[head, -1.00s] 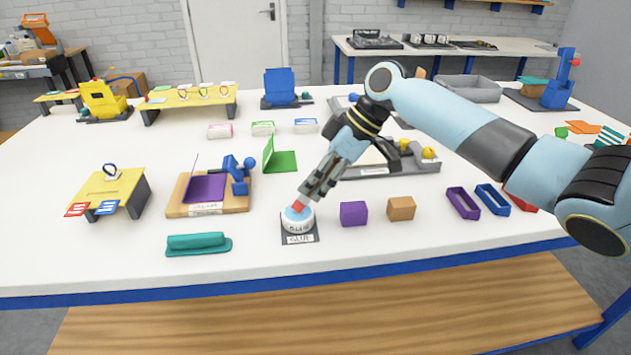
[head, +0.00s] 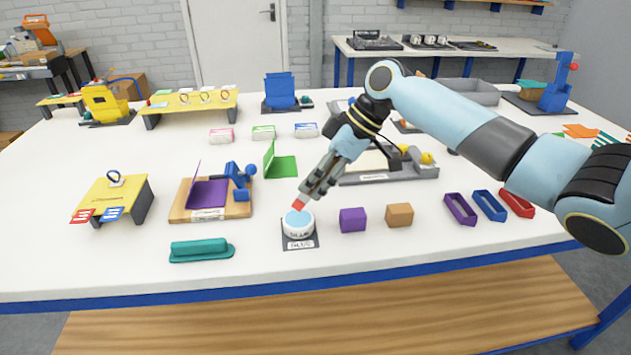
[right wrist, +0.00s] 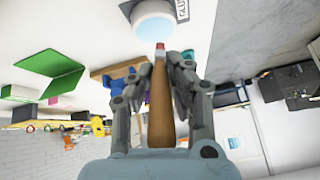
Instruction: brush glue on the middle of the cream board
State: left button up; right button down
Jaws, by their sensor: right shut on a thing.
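My right gripper (head: 320,180) is shut on a brush, which has a brown handle (right wrist: 160,105) and a red tip (head: 299,205). The tip points down at the white glue pot (head: 298,229) with its pale blue top. It looks just at or slightly above that top; contact is hard to tell. The pot also shows in the right wrist view (right wrist: 157,30). A cream board (head: 373,161) lies in a grey tray (head: 400,176) behind my right arm, which partly hides it. My left gripper is not in view.
A purple block (head: 353,220) and an orange-brown block (head: 399,215) stand right of the pot. A teal holder (head: 200,248) lies at the front left. A wooden base (head: 183,212) with purple and blue parts and a green stand (head: 284,166) are nearby.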

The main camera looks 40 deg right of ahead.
jog(key=shift+r+p, duration=2)
jog(key=shift+r, duration=0.5)
jog(key=shift+f, duration=0.15)
jog(key=shift+w+f+b, duration=0.1)
jog(key=shift+f+b, duration=0.2)
jog(key=shift+b, duration=0.25)
jog(key=shift+n, duration=0.3)
jog(key=a+b, duration=0.1)
jog(key=b, duration=0.1)
jog(key=w+a+f+b, duration=0.1)
jog(key=b, duration=0.1)
jog(key=w+a+f+b, duration=0.1)
jog(key=a+b, duration=0.1)
jog(key=shift+w+b, duration=0.25)
jog(key=shift+b, duration=0.05)
jog(key=s+a+r+m+t+b, duration=0.1)
jog(key=s+a+r+m+b, duration=0.2)
jog(key=s+a+b, duration=0.4)
jog(key=a+r+b, duration=0.1)
jog(key=a+b, duration=0.1)
jog(key=b, duration=0.3)
jog(key=shift+h, duration=0.4)
